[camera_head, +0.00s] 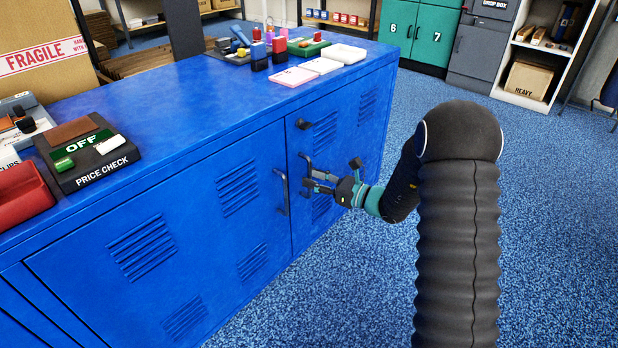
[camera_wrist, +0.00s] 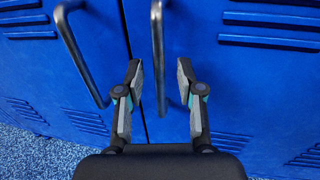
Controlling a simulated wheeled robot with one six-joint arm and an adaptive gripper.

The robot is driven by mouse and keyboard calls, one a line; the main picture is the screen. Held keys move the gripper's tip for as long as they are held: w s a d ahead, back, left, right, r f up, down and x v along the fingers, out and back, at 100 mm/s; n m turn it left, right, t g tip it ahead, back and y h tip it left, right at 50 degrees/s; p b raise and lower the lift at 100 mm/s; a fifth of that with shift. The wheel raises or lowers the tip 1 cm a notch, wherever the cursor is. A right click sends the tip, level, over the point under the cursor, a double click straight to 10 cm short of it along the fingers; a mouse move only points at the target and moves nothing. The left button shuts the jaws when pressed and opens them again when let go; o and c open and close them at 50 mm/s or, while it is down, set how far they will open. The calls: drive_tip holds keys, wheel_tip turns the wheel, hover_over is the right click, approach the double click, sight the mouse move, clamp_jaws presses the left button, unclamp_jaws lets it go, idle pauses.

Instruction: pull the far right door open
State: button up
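The far right door (camera_head: 343,135) is a blue louvred panel of the cabinet and looks shut, flush with the front. Its grey bar handle (camera_head: 308,172) stands near the door's left edge; it also shows in the wrist view (camera_wrist: 157,45). My gripper (camera_head: 318,183) is in front of this door at the handle. In the wrist view my gripper (camera_wrist: 160,76) is open, with the handle's lower part between the two fingers. Gaps show on both sides of the bar, so I see no clear contact.
The neighbouring door (camera_head: 190,220) has its own handle (camera_head: 283,192), close to the left of my gripper. A dark round knob (camera_head: 303,124) sits above the far right door's handle. Carpet (camera_head: 555,210) to the right is clear. Small items lie on the cabinet top (camera_head: 200,115).

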drive_tip(key=shift+x, duration=0.9)
clamp_jaws()
